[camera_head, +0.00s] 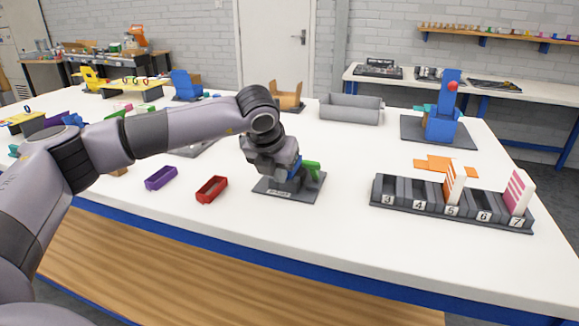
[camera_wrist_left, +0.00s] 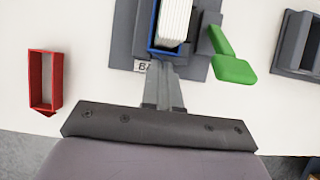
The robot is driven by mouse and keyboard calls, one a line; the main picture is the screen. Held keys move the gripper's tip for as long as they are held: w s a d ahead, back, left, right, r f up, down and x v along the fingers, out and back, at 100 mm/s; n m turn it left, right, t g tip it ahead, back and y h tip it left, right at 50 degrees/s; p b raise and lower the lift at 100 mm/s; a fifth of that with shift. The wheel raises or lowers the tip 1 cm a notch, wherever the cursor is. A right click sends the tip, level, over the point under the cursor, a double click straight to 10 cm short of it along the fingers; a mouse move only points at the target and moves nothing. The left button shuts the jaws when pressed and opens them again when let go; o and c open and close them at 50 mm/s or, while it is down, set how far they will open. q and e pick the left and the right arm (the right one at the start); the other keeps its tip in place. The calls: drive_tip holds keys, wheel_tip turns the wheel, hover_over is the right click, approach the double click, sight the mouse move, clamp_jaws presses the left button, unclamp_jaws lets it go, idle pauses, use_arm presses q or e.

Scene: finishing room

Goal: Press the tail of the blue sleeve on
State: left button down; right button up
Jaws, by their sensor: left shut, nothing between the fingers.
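The blue sleeve (camera_wrist_left: 153,38) sits on the dark grey stand (camera_wrist_left: 124,40), around a white ribbed block (camera_wrist_left: 175,20). Its near edge faces my left gripper in the left wrist view. In the head view only a little of the blue sleeve (camera_head: 295,169) shows past my gripper. My left gripper (camera_wrist_left: 162,68) is shut and empty, with its fingertips at the near edge of the sleeve. I cannot tell whether they touch it. In the head view my wrist hangs over the stand (camera_head: 288,193) and hides most of it. My right gripper is not in view.
A green handle (camera_wrist_left: 232,66) stands at the right of the stand. A red sleeve (camera_head: 212,189) and a purple one (camera_head: 161,178) lie to the left. A numbered rack (camera_head: 420,207) with two upright cards is at the right. An orange piece (camera_head: 445,165) lies behind it.

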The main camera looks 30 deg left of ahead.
use_arm(q)
drive_tip(key=shift+w+a, duration=0.15)
drive_tip(key=shift+w, duration=0.5)
idle(0.7)
drive_tip(key=shift+r+b, duration=0.1)
drive_tip(key=shift+b, duration=0.25)
idle(0.9)
drive_tip(key=shift+s, duration=0.3)
drive_tip(key=shift+s+d+b, duration=0.25)
drive_tip(key=shift+s+b, duration=0.25)
drive_tip(key=shift+s, duration=0.35)
wheel_tip(320, 180, up, 10)
drive_tip(key=p, duration=0.5)
drive_tip(key=shift+p, duration=0.3)
